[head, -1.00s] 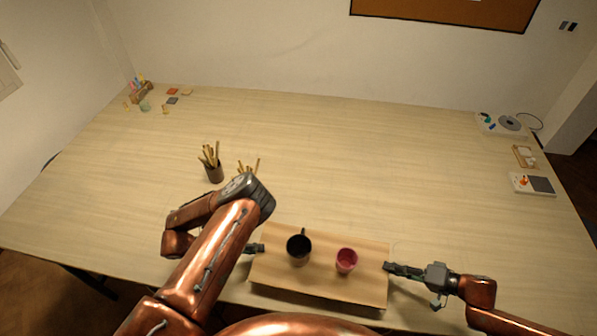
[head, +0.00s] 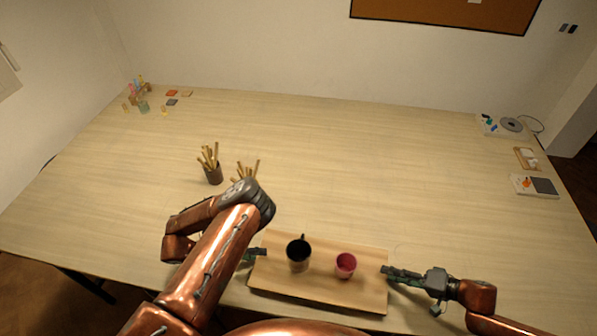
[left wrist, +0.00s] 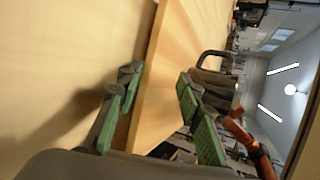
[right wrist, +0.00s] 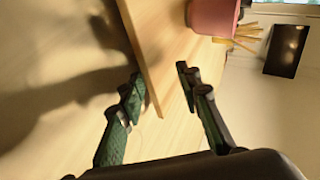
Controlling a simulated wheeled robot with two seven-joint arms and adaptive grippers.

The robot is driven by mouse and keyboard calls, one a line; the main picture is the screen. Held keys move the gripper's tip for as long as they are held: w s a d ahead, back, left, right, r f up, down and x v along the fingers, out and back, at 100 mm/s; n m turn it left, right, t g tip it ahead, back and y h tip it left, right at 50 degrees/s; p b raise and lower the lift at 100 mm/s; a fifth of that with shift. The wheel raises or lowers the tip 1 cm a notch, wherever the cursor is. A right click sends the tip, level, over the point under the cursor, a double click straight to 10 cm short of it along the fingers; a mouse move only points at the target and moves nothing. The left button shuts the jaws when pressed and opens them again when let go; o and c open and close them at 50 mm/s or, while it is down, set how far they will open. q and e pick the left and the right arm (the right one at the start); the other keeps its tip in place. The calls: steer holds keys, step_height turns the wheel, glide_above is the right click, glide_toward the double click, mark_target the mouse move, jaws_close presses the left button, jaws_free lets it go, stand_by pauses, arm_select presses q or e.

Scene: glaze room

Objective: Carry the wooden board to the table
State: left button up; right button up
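I cannot tell whether the board's underside fully touches the table.
The table (head: 330,150) is broad and mostly clear beyond the board. A pot of brown sticks (head: 212,172) and another bunch of sticks (head: 247,170) stand near my left arm. Small items lie at the far left.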

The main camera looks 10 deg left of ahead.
arm_select(q)
steer(key=shift+a, duration=0.1)
arm_select(e)
steer(key=shift+d, duration=0.1)
arm_select(q)
steer(key=v, duration=1.1)
steer(key=shift+s+a+r, duration=0.15)
steer(key=shift+a+r, duration=0.1)
steer(key=shift+a, duration=0.05)
arm_select(e)
steer(key=v, duration=1.1)
steer(key=shift+s+d+r, duration=0.2)
steer(key=shift+d+r, duration=0.05)
steer(key=shift+d, duration=0.05)
